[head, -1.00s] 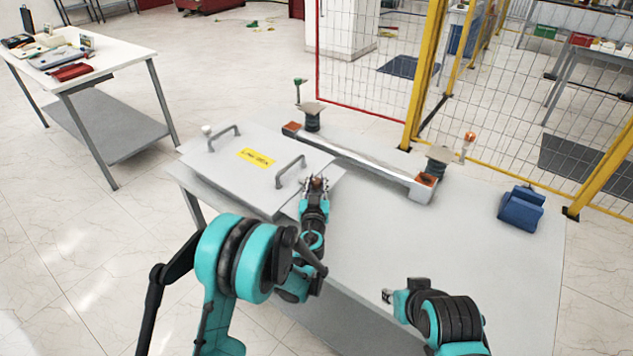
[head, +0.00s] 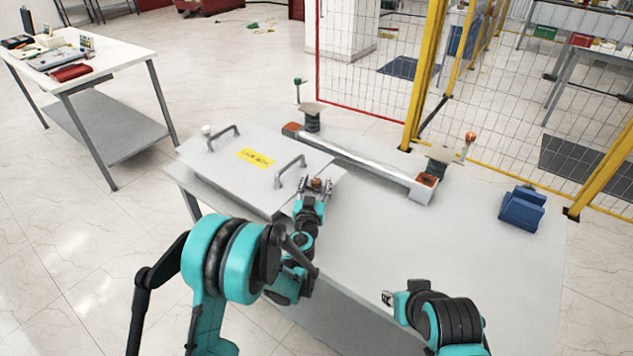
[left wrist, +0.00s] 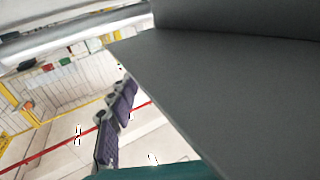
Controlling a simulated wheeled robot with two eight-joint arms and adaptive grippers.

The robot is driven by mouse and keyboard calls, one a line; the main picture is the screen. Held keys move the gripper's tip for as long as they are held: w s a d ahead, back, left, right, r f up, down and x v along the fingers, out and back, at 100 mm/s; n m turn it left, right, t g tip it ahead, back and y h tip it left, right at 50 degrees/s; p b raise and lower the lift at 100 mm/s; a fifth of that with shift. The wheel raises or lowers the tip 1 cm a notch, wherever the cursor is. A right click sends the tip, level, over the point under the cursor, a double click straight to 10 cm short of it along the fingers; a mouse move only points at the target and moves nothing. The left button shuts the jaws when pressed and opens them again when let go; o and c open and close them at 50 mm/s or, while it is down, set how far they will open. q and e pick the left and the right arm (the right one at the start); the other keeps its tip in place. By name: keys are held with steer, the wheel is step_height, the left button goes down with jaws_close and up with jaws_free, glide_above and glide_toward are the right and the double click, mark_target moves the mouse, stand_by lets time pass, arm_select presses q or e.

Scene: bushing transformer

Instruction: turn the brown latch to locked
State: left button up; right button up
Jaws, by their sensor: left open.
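The brown latch (head: 316,183) is a small knob at the near right corner of a flat grey panel (head: 225,165) with a yellow label. My left gripper (head: 314,188) is open at the latch, its fingers on either side of it. I cannot tell whether they touch it, and the fingers partly hide the latch. In the left wrist view the latch cannot be made out; a large dark grey surface (left wrist: 230,90) fills the right side. My right gripper (head: 387,298) is low over the table's front part, away from the latch; its jaw opening is too small to read.
The panel has two handles (head: 290,170) and a white knob (head: 206,130) at its far left corner. A long metal bar (head: 365,163) with orange ends lies behind. A blue block (head: 521,208) sits at right. The table's middle right (head: 440,240) is clear.

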mark_target(316, 185)
arm_select(q)
steer(key=s, duration=0.4)
steer(key=s+a, duration=0.1)
steer(key=s, duration=0.2)
steer(key=s+a+r+n+g+y, duration=0.25)
steer(key=s+a+r, duration=0.2)
steer(key=a, duration=0.45)
steer(key=s+a+r+n+g+y, duration=0.15)
steer(key=s+a+r+y, duration=0.3)
steer(key=a, duration=0.45)
steer(key=s+f+m+g+h, duration=0.1)
steer(key=s+f+g+h, duration=0.1)
steer(key=s, duration=0.9)
steer(key=s+f+m+g+h, duration=0.1)
steer(key=s+f+g, duration=0.3)
steer(key=s, duration=0.7)
steer(key=shift+s+d+f+g+h, duration=0.3)
steer(key=shift+s+d+h, duration=0.05)
steer(key=shift+h, duration=0.25)
